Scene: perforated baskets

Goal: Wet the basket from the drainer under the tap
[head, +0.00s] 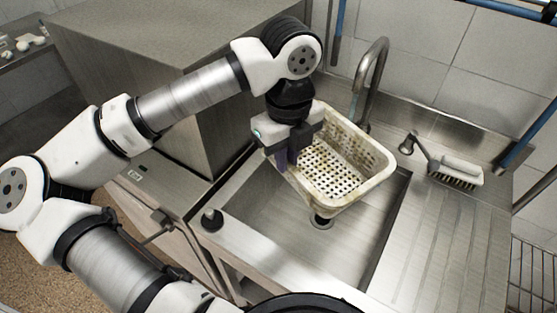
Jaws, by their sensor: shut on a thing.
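A cream perforated basket (352,188) with brownish stains is held over the sink basin (262,218), tilted a little, its open top facing up. My gripper (288,160) is shut on the basket's left rim; the fingertips are partly hidden by the gripper body and the rim. The tap (376,75) is a curved metal spout behind the basket, at the back of the sink. Its foot is partly hidden by the basket. I see no water running. I cannot make out a drainer holding other baskets.
A small dark knob (212,219) stands on the sink's left edge. A tall steel cabinet (170,60) rises left of the sink. Blue pipes (340,20) run along the tiled wall.

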